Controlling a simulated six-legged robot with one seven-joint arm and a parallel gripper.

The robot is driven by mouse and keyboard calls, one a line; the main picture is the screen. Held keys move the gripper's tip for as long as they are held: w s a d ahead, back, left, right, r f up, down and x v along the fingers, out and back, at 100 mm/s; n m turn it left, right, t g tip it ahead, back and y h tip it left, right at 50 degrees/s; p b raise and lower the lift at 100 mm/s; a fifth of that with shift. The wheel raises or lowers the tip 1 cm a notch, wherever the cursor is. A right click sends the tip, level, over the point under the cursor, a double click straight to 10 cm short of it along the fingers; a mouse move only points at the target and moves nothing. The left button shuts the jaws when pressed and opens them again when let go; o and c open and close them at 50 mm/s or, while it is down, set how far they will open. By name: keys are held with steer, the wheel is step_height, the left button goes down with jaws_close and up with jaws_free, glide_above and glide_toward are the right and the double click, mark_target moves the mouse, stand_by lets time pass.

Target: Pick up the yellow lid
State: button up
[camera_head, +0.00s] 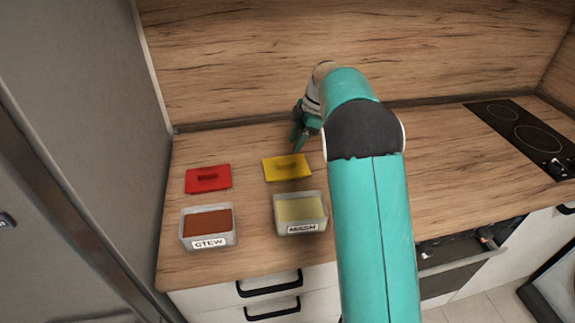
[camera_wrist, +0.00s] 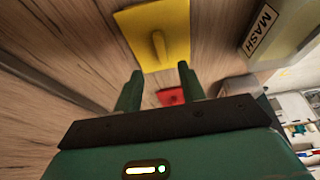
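The yellow lid (camera_head: 287,168) lies flat on the oak worktop behind the container labelled MASH (camera_head: 300,212). In the wrist view the yellow lid (camera_wrist: 152,35) has a raised bar handle and shows just beyond the fingertips. My gripper (camera_head: 299,142) is above the worktop, behind and slightly right of the yellow lid. In the wrist view my gripper (camera_wrist: 158,80) has its two green fingers apart with nothing between them touching. Part of the gripper is hidden behind my arm in the head view.
A red lid (camera_head: 208,179) lies left of the yellow one, behind the container labelled STEW (camera_head: 208,226). A black hob (camera_head: 520,135) is at the right. A wooden splashback (camera_head: 230,60) rises behind, and a grey tall unit (camera_head: 80,100) stands at the left.

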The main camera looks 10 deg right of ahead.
mark_target(286, 161)
steer(key=shift+x, duration=1)
steer(key=x, duration=0.5)
steer(key=shift+s+a+f, duration=0.1)
steer(key=shift+f, duration=0.05)
jaws_close()
